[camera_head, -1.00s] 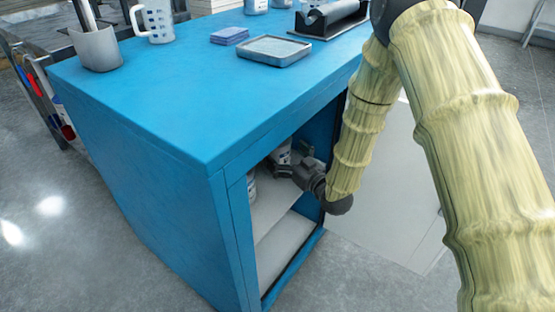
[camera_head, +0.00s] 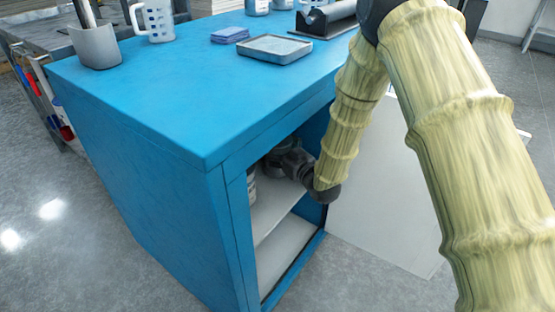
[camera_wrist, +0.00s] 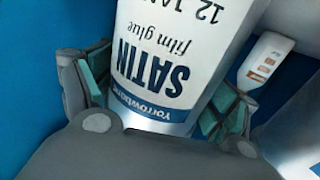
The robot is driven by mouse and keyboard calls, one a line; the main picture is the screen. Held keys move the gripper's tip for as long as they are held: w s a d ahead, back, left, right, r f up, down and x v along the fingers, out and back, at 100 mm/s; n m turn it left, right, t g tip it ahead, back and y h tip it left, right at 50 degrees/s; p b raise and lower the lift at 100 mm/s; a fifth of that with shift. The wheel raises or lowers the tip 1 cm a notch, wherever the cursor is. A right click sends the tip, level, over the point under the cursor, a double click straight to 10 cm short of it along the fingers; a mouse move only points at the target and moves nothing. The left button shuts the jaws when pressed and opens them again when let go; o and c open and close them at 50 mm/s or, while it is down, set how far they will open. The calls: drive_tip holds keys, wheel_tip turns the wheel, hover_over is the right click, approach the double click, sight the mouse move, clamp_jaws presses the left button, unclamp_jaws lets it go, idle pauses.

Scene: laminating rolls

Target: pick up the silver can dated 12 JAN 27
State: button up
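In the wrist view a silver can (camera_wrist: 165,60) with a white label stands between the fingers of my gripper (camera_wrist: 155,95). Its label reads upside down "Yorrowbane", "SATIN film glue" and "12 JA", with the rest of the date cut off at the top edge. The teal finger pads lie on both sides of the can, close to its sides; the fingers look spread, and I see no clear squeeze. In the head view my gripper (camera_head: 287,160) is inside the blue cabinet at the upper shelf, and the can there is hidden.
The blue cabinet (camera_head: 170,200) encloses my gripper, with its top panel above and a side wall close by. Another white-labelled container (camera_head: 251,185) stands on the shelf (camera_head: 272,213) near the left wall. A white bottle (camera_wrist: 265,58) with an orange mark is right of the can.

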drive_tip(key=c, duration=0.5)
drive_tip(key=shift+r, duration=0.15)
